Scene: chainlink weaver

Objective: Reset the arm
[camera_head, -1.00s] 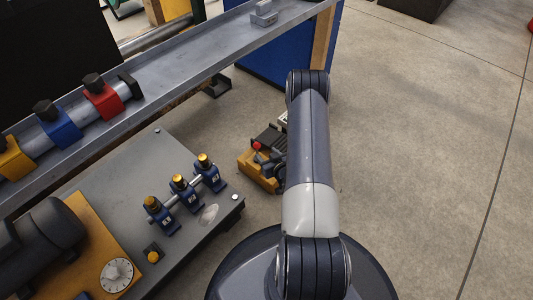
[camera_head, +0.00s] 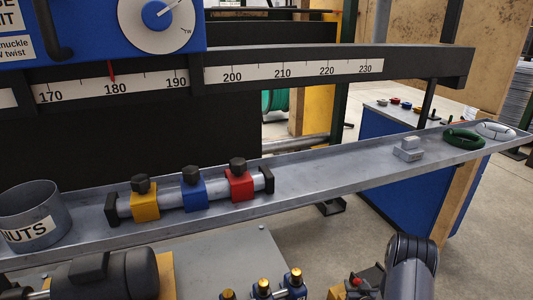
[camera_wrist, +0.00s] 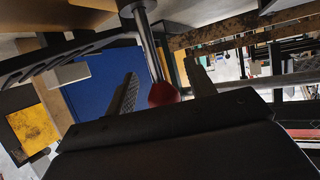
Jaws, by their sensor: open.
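My gripper (camera_wrist: 161,74) shows in the wrist view with its two dark fingers spread apart. A red ball knob (camera_wrist: 163,93) on the end of a metal rod (camera_wrist: 148,45) shows between the fingers. Whether it touches either finger cannot be told. In the head view only a dark, rounded part of my arm (camera_head: 410,265) shows at the lower right; the gripper is out of that frame.
A nuts can (camera_head: 35,212) stands left. Open floor lies right.

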